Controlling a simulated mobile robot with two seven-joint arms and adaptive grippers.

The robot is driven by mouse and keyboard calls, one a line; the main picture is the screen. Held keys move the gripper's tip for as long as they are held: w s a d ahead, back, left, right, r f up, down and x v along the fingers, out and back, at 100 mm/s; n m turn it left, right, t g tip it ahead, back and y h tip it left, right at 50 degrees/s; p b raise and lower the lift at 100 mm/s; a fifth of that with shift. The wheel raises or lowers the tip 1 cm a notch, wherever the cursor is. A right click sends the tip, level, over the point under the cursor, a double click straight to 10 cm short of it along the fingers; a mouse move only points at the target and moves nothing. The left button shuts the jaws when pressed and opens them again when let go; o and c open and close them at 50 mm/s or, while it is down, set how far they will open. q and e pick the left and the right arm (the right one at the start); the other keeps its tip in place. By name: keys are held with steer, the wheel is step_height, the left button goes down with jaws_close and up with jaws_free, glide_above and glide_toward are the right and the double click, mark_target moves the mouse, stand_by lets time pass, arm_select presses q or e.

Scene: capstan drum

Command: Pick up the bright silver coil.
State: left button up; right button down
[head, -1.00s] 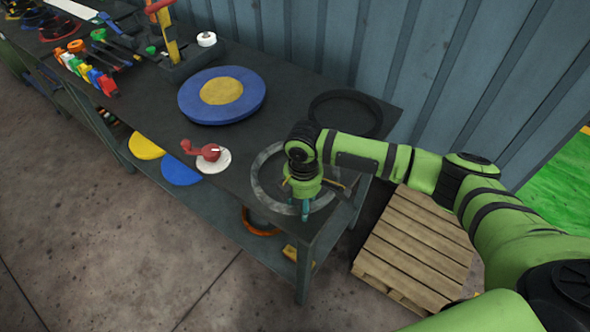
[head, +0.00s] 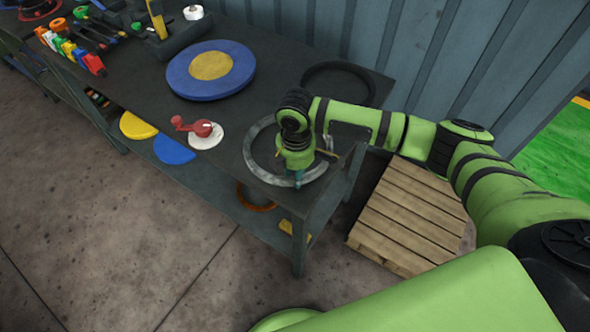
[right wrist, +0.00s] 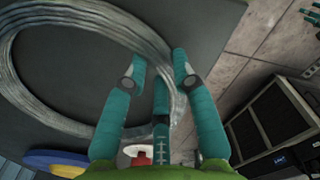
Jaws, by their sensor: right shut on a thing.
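The bright silver coil (head: 252,152) is a wide ring of wire at the near right end of the dark workbench. It also shows in the right wrist view (right wrist: 88,22), as several strands side by side. My right gripper (head: 298,177) points down at the ring's near right side. In the right wrist view its teal fingers (right wrist: 160,66) stand on both sides of the strands, shut on the coil. Whether the coil is clear of the bench top cannot be told. My left gripper is out of view.
A black ring (head: 339,68) lies behind the coil on the workbench (head: 235,118). A blue disc with a yellow centre (head: 180,80) and a white disc with a red handle (head: 205,137) lie to the left. A wooden pallet (head: 408,218) is on the floor at right.

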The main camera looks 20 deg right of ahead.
steer(key=shift+w+r, duration=0.2)
steer(key=shift+r, duration=0.45)
step_height(320, 180, up, 2)
steer(key=shift+r+b, duration=0.15)
steer(key=shift+b, duration=0.35)
steer(key=s+d+r+b, duration=0.1)
steer(key=s+d+r, duration=0.3)
steer(key=s+r, duration=0.3)
steer(key=s, duration=0.4)
steer(key=shift+d, duration=0.15)
steer(key=shift+f, duration=0.15)
